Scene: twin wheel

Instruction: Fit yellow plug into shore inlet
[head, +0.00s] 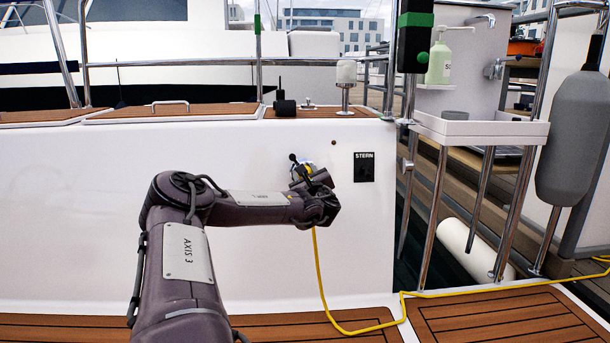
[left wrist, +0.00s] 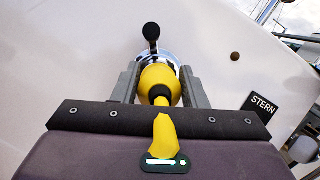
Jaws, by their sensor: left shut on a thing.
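In the left wrist view my left gripper (left wrist: 157,88) is shut on the yellow plug (left wrist: 160,80), with a grey finger on each side of its body. Just beyond the plug shows the shiny metal rim of the shore inlet (left wrist: 169,57) on the white hull, with a black knobbed piece (left wrist: 151,32) standing up above it. The plug's front end lines up with the inlet, but its contact face is hidden; I cannot tell how deep it sits. In the head view my left gripper (head: 312,180) is at the hull and largely covers the inlet. My right gripper is not in view.
A yellow cable (head: 321,285) hangs from the gripper to the teak deck (head: 510,320) and runs right. A black STERN plate (head: 364,167) is right of the inlet. A white shelf (head: 480,130) with a soap bottle (head: 440,62) and a grey fender (head: 575,140) stand farther right.

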